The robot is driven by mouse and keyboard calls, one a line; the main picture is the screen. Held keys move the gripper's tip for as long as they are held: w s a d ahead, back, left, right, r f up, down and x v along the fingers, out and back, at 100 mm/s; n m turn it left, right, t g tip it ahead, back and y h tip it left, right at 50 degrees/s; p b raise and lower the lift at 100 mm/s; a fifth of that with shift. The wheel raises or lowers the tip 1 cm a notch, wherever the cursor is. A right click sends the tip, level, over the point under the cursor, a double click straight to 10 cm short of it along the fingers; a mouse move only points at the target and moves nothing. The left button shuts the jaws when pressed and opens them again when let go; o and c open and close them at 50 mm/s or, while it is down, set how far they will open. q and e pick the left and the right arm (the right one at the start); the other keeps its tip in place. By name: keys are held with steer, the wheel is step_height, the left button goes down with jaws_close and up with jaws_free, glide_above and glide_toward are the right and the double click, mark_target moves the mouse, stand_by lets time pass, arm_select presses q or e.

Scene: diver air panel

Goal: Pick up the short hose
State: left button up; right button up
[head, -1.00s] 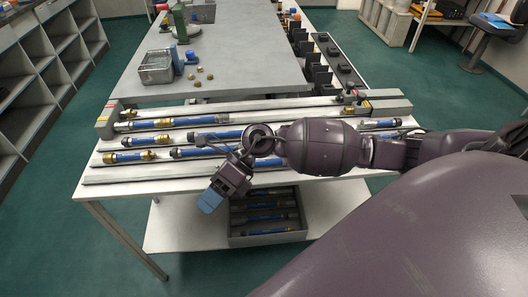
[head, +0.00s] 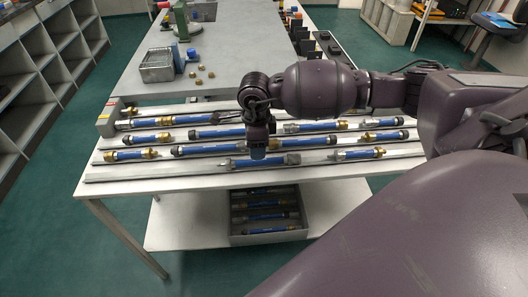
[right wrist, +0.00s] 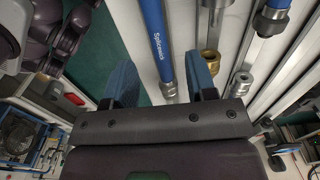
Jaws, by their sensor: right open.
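Several blue hoses with metal end fittings lie in rows on the rails of the white bench. I cannot tell which one the task calls short. My right gripper (head: 258,152) points down over the front row, at a blue hose (head: 283,160) partly hidden by it. In the right wrist view the gripper (right wrist: 160,85) is open. A blue hose (right wrist: 156,42) with a grey end fitting (right wrist: 168,90) shows in the space between its fingers, not gripped. I cannot tell the gap in height. My left gripper is not in view.
A blue hose with brass ends (head: 130,155) lies left in the front rows, another (head: 358,154) to the right. A grey bin (head: 268,240) of hoses sits on the lower shelf. A metal basket (head: 157,68) and small brass parts stand on the grey table behind.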

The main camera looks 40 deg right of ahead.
mark_target(259, 162)
steer(key=shift+s+d+f, duration=0.1)
steer(key=shift+f, duration=1.3)
steer(key=shift+s+d+f, duration=0.1)
steer(key=shift+f, duration=1.3)
steer(key=shift+a, duration=0.1)
jaws_close()
